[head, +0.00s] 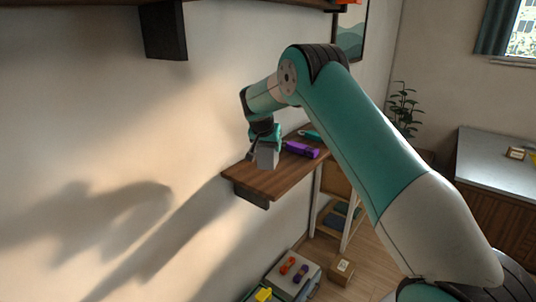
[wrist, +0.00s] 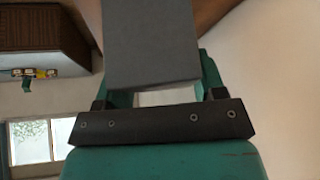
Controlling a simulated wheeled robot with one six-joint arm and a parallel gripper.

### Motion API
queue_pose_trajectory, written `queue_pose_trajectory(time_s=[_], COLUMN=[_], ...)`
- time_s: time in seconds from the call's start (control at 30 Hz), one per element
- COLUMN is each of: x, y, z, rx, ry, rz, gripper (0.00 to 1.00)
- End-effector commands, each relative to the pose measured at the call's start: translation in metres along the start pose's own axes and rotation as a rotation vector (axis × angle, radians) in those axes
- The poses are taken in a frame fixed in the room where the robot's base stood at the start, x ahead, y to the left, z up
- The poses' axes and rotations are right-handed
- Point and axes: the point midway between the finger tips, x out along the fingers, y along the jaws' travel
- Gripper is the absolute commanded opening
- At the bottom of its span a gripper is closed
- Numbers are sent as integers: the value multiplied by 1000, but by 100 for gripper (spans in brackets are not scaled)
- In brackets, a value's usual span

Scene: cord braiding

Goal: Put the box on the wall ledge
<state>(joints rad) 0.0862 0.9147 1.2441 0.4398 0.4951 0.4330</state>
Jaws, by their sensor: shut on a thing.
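The box is a plain grey block (head: 267,156) held in my gripper (head: 264,137), which points down at the wall ledge. In the wrist view the grey box (wrist: 150,48) fills the space between the teal fingers, which are shut on it. The wall ledge (head: 268,184) is a brown wooden board on a dark bracket, fixed to the pale wall. The box appears over the ledge's back part by the wall; I cannot tell whether it touches the board. My gripper partly hides the ledge behind it.
A purple object (head: 301,149) lies on the ledge just right of the box, with a teal object (head: 309,134) beyond it. The ledge's near end is bare. A higher shelf bracket (head: 163,30) juts from the wall. A cardboard box (head: 341,269) stands on the floor.

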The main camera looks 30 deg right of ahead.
Motion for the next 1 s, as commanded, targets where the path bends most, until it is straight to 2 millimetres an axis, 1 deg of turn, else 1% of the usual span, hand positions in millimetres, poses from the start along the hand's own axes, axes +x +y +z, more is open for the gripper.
queue_pose_trajectory(time_s=[0.17,0.3,0.4,0.7,0.73,0.77,0.8,0.83,1.0], x=[11,29,37,41,41,40,40,40,40], y=[0,0,0,0,0,0,0,0,0], z=[7,19,24,26,27,26,26,26,26], rx=[1,0,1,2,1,1,1,1,1], ry=[0,-2,0,1,0,1,0,0,0], rz=[1,3,0,0,0,0,0,0,0], gripper=[24,24,24,24,66,73,82,89,89])
